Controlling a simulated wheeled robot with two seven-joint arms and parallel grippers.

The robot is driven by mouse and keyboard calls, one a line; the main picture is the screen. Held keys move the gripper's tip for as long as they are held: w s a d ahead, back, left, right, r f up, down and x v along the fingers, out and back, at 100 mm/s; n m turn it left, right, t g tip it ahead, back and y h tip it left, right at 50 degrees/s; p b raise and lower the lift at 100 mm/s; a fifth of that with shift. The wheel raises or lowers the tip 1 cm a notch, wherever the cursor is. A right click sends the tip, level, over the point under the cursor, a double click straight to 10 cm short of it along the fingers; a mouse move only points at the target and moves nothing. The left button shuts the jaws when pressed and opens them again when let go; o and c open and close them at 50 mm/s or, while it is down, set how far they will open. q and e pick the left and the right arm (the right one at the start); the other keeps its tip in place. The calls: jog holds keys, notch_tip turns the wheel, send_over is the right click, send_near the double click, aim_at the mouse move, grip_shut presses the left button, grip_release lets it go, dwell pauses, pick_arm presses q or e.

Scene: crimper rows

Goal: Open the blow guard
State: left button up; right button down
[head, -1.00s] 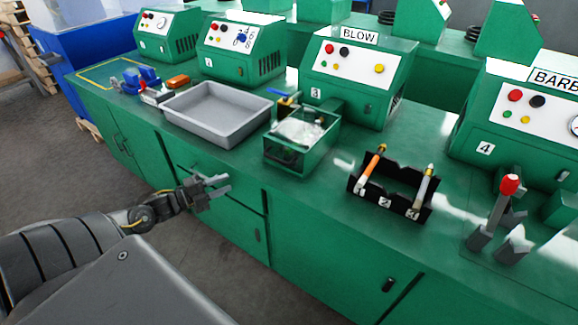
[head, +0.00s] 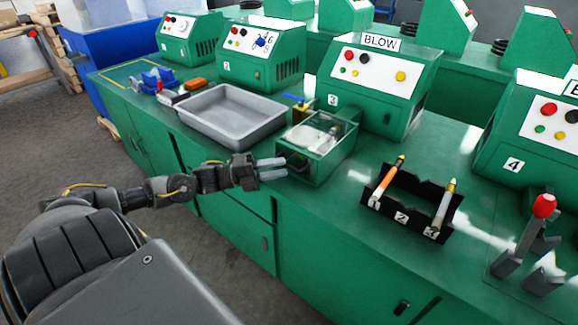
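The blow guard (head: 318,158) is a clear-topped green box in front of the green BLOW machine (head: 374,88), marked 3. Its clear lid looks closed, and pale shapes show through it. A dark handle (head: 296,162) sits on its front. My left gripper (head: 282,168) is just left of the guard's front, close to the handle. Its two fingers point right with a narrow gap between them, and nothing shows between them. Whether a fingertip touches the handle I cannot tell. My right gripper is not in view.
A grey tray (head: 188,124) stands left of the guard. A black rack (head: 384,200) with two tools stands to the right. A red-tipped lever (head: 543,206) is at the far right. Machine 4 (head: 508,165) stands behind it. The bench front edge lies under my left arm.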

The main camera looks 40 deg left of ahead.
aim_at(289, 166)
pick_arm(q)
jog(key=shift+x, duration=1.2)
jog(key=shift+w+d+r, duration=0.1)
jog(key=shift+w+d, duration=0.35)
jog(key=shift+d, duration=0.05)
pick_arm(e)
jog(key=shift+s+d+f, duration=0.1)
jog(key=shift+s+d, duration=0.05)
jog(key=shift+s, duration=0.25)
pick_arm(q)
jog(key=shift+c, duration=0.2)
grip_shut()
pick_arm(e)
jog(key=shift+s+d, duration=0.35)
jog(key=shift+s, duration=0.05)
